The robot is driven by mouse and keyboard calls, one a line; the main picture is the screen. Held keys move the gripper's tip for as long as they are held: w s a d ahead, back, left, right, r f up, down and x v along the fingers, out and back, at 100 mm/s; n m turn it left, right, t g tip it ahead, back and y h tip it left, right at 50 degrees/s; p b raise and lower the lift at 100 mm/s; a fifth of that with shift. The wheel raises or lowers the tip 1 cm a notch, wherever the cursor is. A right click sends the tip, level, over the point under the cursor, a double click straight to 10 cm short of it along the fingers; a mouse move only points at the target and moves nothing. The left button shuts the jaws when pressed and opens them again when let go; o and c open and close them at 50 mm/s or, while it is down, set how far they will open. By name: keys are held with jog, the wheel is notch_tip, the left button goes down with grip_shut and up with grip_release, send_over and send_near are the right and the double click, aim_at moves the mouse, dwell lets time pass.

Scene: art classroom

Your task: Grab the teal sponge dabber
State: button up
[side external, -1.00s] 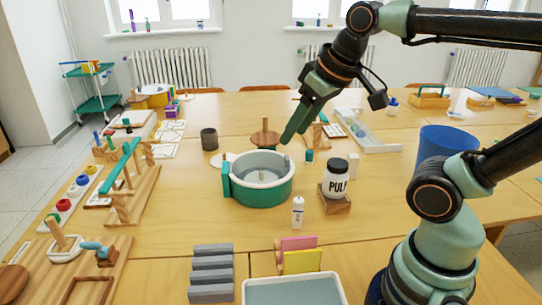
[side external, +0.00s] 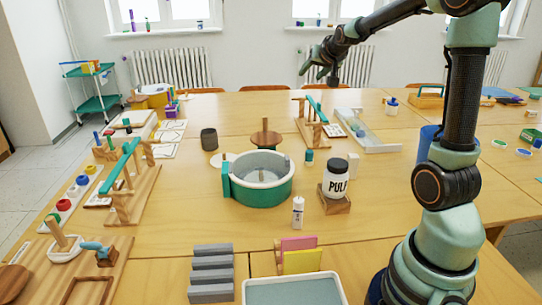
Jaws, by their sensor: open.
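A small teal cylinder (side external: 309,156) stands upright on the table, between the round tub and the pulp jar. It is the likeliest teal sponge dabber, but it is too small to be sure. My gripper (side external: 312,73) is open and empty, high above the far part of the table in the side view. It is well above the teal cylinder and apart from it. The cylinder is in plain sight, and nothing of my arm covers it.
A teal-and-white tub (side external: 262,192) stands left of the cylinder, the pulp jar (side external: 336,181) on a wooden block to its right. A white bottle (side external: 298,212) stands in front. A wooden rack with a teal bar (side external: 316,110) and a long tray (side external: 372,142) lie behind.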

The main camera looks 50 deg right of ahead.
jog(key=d, duration=0.3)
send_over(310, 151)
jog(key=s, duration=0.1)
jog(key=shift+m+h, duration=0.3)
jog(key=f, duration=2)
jog(key=shift+s+a+f, duration=0.1)
jog(key=shift+a, duration=0.3)
notch_tip(310, 151, down, 7)
jog(key=shift+f, duration=0.15)
jog(key=shift+x, duration=2.55)
grip_shut()
